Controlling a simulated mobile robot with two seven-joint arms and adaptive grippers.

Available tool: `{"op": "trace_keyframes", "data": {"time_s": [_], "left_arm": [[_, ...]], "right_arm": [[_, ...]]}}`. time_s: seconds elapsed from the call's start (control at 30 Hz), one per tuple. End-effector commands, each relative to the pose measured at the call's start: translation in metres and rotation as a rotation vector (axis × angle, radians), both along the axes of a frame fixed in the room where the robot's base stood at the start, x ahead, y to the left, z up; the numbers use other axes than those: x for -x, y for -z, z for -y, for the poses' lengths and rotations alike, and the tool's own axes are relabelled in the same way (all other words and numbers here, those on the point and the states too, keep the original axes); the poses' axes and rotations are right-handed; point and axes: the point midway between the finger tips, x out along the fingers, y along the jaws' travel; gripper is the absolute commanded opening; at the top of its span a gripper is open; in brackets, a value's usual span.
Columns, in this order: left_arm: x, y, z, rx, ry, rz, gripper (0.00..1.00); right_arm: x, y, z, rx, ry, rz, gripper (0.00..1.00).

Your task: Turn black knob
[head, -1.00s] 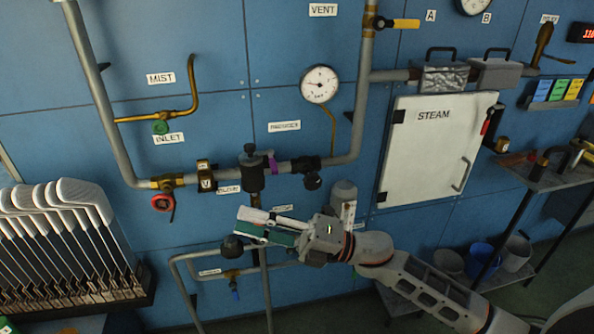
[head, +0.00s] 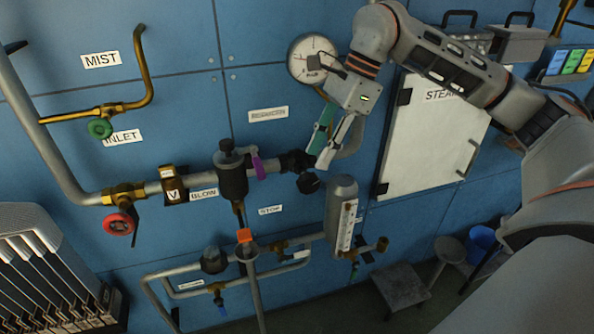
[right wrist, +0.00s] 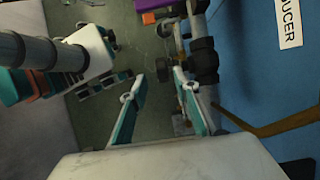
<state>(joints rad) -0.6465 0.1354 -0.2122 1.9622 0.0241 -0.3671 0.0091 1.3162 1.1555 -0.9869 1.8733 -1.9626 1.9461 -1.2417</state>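A black knob (head: 308,182) sits on the horizontal grey pipe, right of the dark reducer valve (head: 232,178) and its purple tag (head: 258,166). My right gripper (head: 318,158) points down just above this knob in the head view, its teal-and-white fingers partly in front of the pipe. In the right wrist view the fingers (right wrist: 156,77) are apart with nothing between them. Dark round knob parts (right wrist: 204,66) show just beyond the right finger. Contact cannot be made out. Another dark knob (head: 214,260) is on the lower pipes. My left gripper is not in view.
A pressure gauge (head: 312,60) is on the wall behind my right wrist. A red handwheel (head: 118,223) is at the left. A grey cylinder with a gauge strip (head: 341,215) stands below right of the knob. The white STEAM door (head: 430,150) is behind my right arm.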

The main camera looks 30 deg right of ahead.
Motion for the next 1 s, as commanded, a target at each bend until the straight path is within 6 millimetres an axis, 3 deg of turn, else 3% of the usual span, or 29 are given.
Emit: {"op": "trace_keyframes", "data": {"time_s": [0.17, 0.6, 1.0], "left_arm": [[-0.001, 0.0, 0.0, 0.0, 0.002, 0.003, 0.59], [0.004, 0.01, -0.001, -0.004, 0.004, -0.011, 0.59], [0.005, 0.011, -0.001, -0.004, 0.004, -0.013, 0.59]], "right_arm": [[0.0, 0.008, 0.004, 0.02, 0.005, 0.0, 0.31], [-0.006, 0.063, -0.02, 0.017, 0.006, 0.0, 0.31], [-0.007, 0.07, -0.023, 0.015, 0.005, 0.002, 0.31]]}}
